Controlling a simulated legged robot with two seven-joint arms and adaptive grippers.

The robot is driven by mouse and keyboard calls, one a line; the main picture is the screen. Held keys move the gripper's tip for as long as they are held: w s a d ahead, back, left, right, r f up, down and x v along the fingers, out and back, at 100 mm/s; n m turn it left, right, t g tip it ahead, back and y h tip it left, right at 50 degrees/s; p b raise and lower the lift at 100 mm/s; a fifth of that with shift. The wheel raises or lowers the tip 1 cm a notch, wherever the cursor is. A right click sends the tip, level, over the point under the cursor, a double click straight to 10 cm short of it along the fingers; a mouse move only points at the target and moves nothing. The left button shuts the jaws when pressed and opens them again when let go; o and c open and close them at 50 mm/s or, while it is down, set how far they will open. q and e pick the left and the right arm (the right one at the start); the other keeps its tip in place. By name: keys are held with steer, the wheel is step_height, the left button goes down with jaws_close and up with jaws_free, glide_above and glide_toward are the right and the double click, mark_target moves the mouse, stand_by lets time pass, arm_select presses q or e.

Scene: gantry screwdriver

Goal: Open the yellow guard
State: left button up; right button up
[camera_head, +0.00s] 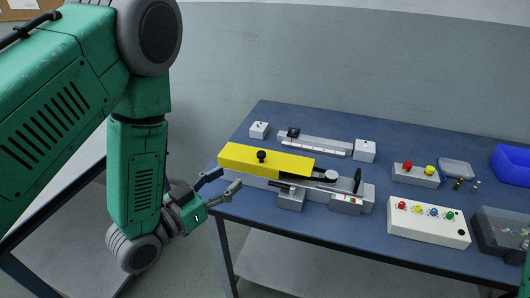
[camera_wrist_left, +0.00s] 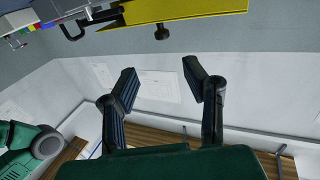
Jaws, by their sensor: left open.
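The yellow guard (camera_head: 285,163) is a long cover lying along the top of the grey device (camera_head: 345,190) on the blue table. A black knob (camera_head: 262,156) stands up from it. In the left wrist view the guard (camera_wrist_left: 205,18) crosses the top edge, with its knob (camera_wrist_left: 162,33) pointing down in the picture. My left gripper (camera_head: 226,180) is open and empty beside the guard's left end, apart from the knob. In the left wrist view its two fingers (camera_wrist_left: 161,78) are spread with nothing between them. My right gripper is not in view.
Behind the device lies a grey rail (camera_head: 320,145) between small white boxes. To the right are a button box (camera_head: 415,175), a white panel with coloured knobs (camera_head: 428,223), a dark clear-lidded box (camera_head: 500,232) and a blue bin (camera_head: 512,165). The table's front edge is near my left gripper.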

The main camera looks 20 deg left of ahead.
mark_target(261, 152)
arm_select(q)
steer(key=b+x, duration=0.1)
steer(key=x, duration=1.1)
steer(key=shift+w+f, duration=0.1)
steer(key=shift+w, duration=0.15)
steer(key=shift+a, duration=0.1)
steer(key=shift+a, duration=0.1)
steer(key=shift+a, duration=0.1)
steer(key=shift+c, duration=0.8)
steer(key=c, duration=0.6)
jaws_close()
